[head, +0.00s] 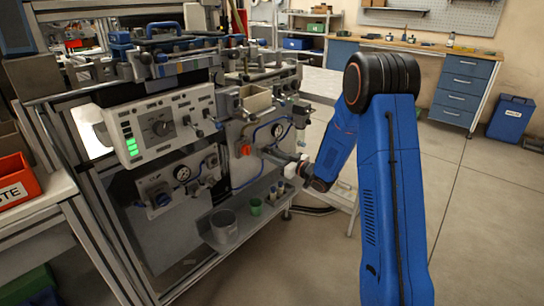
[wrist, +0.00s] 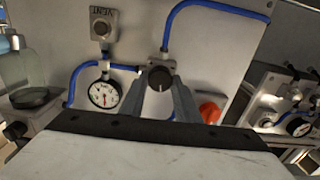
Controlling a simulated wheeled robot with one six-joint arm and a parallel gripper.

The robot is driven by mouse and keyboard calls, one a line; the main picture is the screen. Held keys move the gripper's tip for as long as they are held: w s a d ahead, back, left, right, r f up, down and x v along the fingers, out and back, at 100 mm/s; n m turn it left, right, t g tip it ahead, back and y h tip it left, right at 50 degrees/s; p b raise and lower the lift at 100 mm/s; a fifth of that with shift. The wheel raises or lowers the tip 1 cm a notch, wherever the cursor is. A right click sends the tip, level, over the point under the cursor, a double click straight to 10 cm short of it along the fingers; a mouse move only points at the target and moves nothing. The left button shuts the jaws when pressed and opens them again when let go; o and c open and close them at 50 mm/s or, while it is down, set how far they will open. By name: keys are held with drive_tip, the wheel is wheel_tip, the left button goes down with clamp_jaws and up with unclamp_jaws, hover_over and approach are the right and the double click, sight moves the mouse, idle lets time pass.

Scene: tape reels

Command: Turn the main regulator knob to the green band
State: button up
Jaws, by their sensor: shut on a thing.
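A round black knob (wrist: 159,77) with a pale pointer line sits on the light panel in the wrist view. No label for it can be read. My gripper (wrist: 160,86) reaches up to it, one finger on each side, shut on it. In the head view my gripper (head: 267,153) meets the panel from the right and hides the knob. A white-faced gauge (wrist: 104,94) is left of the knob, with red and green marks low on its face. It also shows in the head view (head: 277,130). Its exact needle reading is too small to tell.
A red knob (wrist: 210,112) is close to the right of my fingers. A knob marked VENT (wrist: 100,29) is at upper left, and blue tubes (wrist: 85,75) run around the gauge. A shelf with a grey cup (head: 223,226) is below. Open floor lies right of the machine.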

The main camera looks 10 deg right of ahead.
drive_tip(key=m, duration=1.1)
drive_tip(key=shift+d+f, duration=0.1)
drive_tip(key=shift+m, duration=0.4)
idle(0.4)
drive_tip(key=o, duration=1)
drive_tip(key=shift+o, duration=0.2)
drive_tip(key=v, duration=1.7)
drive_tip(key=shift+s+d, duration=0.15)
